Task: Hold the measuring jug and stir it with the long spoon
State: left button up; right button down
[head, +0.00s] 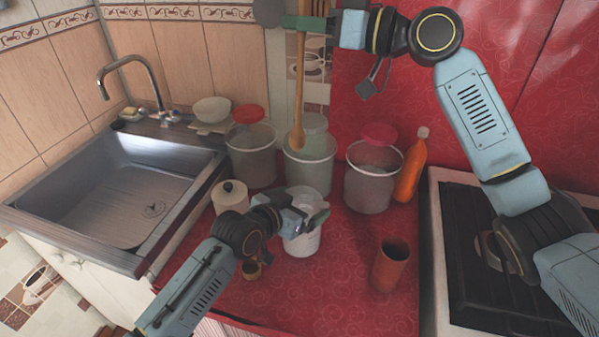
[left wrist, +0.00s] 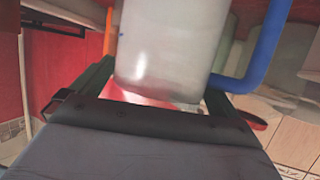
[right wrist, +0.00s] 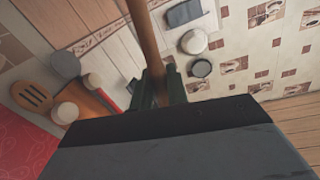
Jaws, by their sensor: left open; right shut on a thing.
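The measuring jug (head: 302,243) stands upright on the red counter. It is whitish and translucent. In the left wrist view the jug (left wrist: 165,50) shows close up, with a blue handle at its right. My left gripper (head: 308,216) is open at the jug, whose body is between the fingers (left wrist: 160,90); contact cannot be told. My right gripper (head: 304,22) is shut on the long wooden spoon (head: 299,75), high above the counter. The spoon hangs upright, bowl down, above and behind the jug. In the right wrist view its shaft (right wrist: 148,40) runs between the fingers (right wrist: 160,88).
Several lidded tubs stand behind the jug, including a red-lidded one (head: 368,190). An orange bottle (head: 411,172) and terracotta tumbler (head: 391,266) are right of it. The sink (head: 125,205) is far left, the hob (head: 500,270) right.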

pick_arm(q)
jog(key=shift+w, duration=0.1)
jog(key=c, duration=1.4)
jog(key=shift+o, duration=0.2)
